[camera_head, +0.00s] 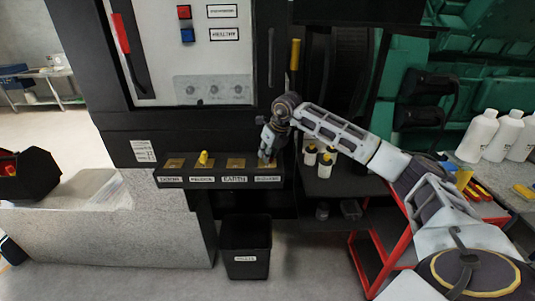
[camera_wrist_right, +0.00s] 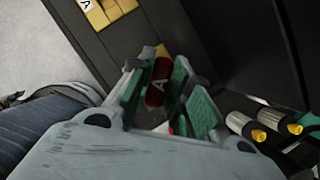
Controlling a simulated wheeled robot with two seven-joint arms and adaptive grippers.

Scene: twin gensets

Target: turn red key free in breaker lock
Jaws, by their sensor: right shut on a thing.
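In the head view, my right gripper (camera_head: 267,150) points down at the rightmost lock plate (camera_head: 262,164) of a black lock shelf (camera_head: 221,184). The gripper is shut on the key and hides it in the head view. The key's lower end is hidden, so I cannot tell how it sits in the lock. My left gripper is not in view.
A yellow key (camera_head: 204,158) stands in the second lock from left. A black bin (camera_head: 245,248) is below the shelf. A cabinet panel (camera_head: 205,60) rises behind.

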